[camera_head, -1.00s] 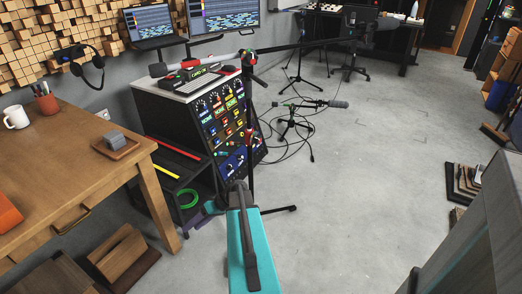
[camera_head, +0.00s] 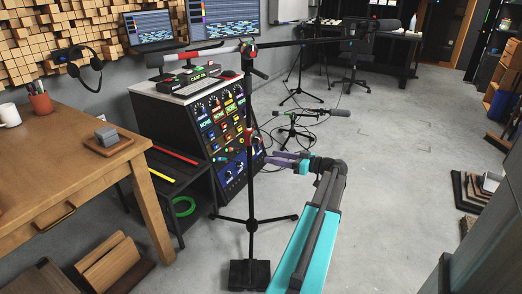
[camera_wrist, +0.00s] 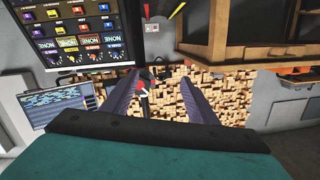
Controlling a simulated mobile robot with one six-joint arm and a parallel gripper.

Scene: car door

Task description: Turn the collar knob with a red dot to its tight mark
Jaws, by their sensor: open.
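A black microphone stand (camera_head: 250,195) stands upright on the floor in front of the rack. Its mid-height collar (camera_head: 249,138) shows a red part, and the upper boom joint (camera_head: 248,50) also has red on it. I cannot make out a dot or a tight mark. My gripper (camera_head: 275,158), with purple fingers, is open just right of the pole and below the mid collar, pointing left. In the wrist view my gripper (camera_wrist: 153,82) has a black and red stand part (camera_wrist: 147,85) between its spread fingers, apart from them; its depth is unclear.
The rack panel (camera_head: 225,125) with many knobs stands behind the pole. A wooden table (camera_head: 70,165) is at left. The boom (camera_head: 310,41) stretches right overhead. A second low stand (camera_head: 295,130) and cables lie behind. Open floor (camera_head: 410,170) is at right.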

